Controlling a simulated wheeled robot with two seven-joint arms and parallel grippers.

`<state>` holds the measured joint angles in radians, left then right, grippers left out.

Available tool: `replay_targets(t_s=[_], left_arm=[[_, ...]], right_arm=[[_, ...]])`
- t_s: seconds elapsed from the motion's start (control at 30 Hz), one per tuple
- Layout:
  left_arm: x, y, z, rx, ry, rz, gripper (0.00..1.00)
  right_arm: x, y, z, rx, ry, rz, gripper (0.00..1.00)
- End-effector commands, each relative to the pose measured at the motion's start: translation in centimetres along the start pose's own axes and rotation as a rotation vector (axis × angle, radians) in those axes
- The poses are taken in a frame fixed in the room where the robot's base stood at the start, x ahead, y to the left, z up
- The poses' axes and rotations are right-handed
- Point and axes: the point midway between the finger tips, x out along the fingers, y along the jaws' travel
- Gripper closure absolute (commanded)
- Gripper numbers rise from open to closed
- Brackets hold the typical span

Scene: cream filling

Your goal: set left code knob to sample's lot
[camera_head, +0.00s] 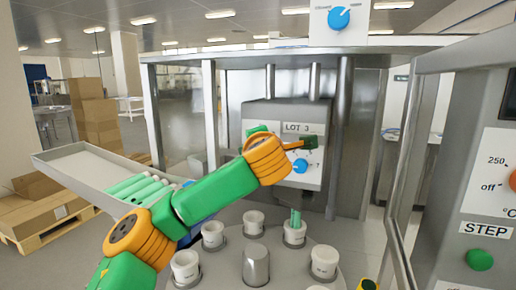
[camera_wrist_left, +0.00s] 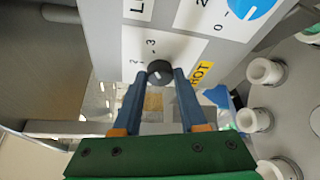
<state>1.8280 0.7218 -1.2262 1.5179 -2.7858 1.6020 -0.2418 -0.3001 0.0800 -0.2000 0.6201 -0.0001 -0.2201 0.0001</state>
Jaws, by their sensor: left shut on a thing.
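The left code knob (camera_wrist_left: 160,72) is a small dark round knob on a white dial plate (camera_wrist_left: 178,47) in the left wrist view. The digits 2 and 3 show beside it; its exact setting is hard to read. My left gripper (camera_wrist_left: 159,77) is shut on the knob, with its two blue fingers on either side. In the head view my left gripper (camera_head: 309,143) is at the machine's front panel, and my arm hides the knob. A sign reading LOT 3 (camera_head: 297,128) is above it. My right gripper is not in view.
A blue knob (camera_head: 300,166) sits low on the panel, close to my gripper. A turntable (camera_head: 222,262) with several white cups lies below. A tray (camera_head: 85,165) with green tubes is at left. A glass door frame (camera_head: 400,200) and STEP panel (camera_head: 487,229) stand at right.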

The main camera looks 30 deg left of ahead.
Motion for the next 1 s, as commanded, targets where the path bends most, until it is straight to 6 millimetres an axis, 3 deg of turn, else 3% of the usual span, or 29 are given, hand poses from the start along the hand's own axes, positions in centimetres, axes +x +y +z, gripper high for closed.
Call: replay_targets(t_s=[0.7, 0.73, 0.83, 1.0], left_arm=[[0.01, -0.14, 0.03, 0.066, 0.002, 0.027, 1.0], [0.01, -0.14, 0.03, 0.066, 0.002, 0.027, 0.56], [0.01, -0.13, 0.02, 0.066, 0.002, 0.028, 0.29], [0.01, -0.1, 0.02, 0.065, 0.002, 0.028, 0.28]], right_arm=[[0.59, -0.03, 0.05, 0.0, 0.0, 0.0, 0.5], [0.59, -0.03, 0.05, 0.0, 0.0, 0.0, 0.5], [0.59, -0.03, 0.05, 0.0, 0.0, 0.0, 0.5], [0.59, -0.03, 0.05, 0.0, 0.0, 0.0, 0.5]])
